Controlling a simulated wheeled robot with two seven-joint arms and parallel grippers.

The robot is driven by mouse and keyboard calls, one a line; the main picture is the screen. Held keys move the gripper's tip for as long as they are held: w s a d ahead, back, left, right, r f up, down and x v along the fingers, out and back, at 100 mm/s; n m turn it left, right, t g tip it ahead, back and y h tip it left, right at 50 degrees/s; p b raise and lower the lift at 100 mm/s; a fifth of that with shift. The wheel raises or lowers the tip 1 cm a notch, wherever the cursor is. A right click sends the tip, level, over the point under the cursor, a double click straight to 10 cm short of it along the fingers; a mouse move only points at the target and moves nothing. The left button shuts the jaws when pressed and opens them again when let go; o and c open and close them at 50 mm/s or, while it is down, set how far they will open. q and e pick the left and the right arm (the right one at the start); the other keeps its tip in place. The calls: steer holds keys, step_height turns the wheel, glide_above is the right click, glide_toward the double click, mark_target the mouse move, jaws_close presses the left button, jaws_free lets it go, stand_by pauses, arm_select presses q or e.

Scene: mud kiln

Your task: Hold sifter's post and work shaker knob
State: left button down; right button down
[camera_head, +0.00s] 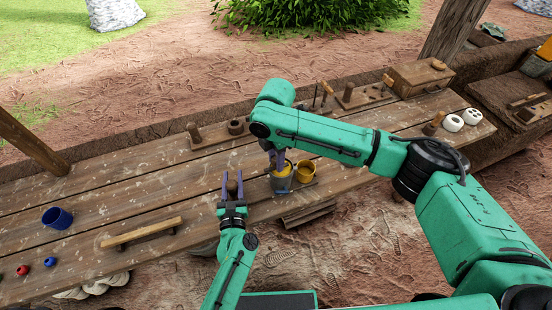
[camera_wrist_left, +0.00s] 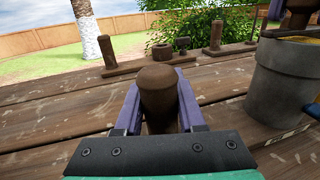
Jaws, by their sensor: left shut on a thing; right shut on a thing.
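The sifter's brown wooden post (camera_head: 232,188) stands upright near the front of the table. My left gripper (camera_head: 231,191) is shut around it; in the left wrist view the post's rounded top (camera_wrist_left: 158,85) rises between the purple fingers. To its right stands a grey bucket (camera_wrist_left: 285,85) with yellow material at its top, also in the head view (camera_head: 282,184). My right gripper (camera_head: 276,160) reaches down over this bucket, shut on the brown shaker knob (camera_wrist_left: 299,15). In the head view my right arm and fingers mostly hide the knob.
A yellow pot (camera_head: 305,172) stands close right of the bucket. A wooden bar (camera_head: 142,233), a blue cup (camera_head: 57,218) and small red and blue pieces lie to the left. Wooden tools and a box (camera_head: 420,78) line the back edge. Bare planks lie left of the post.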

steer(key=shift+w+d+r, duration=0.1)
steer(key=shift+w+d, duration=0.2)
steer(key=shift+d, duration=0.6)
steer(key=shift+w+d, duration=0.25)
steer(key=shift+d, duration=0.6)
steer(key=c, duration=0.6)
jaws_free()
steer(key=shift+a, duration=0.1)
step_height(320, 180, up, 12)
steer(key=shift+s, duration=0.1)
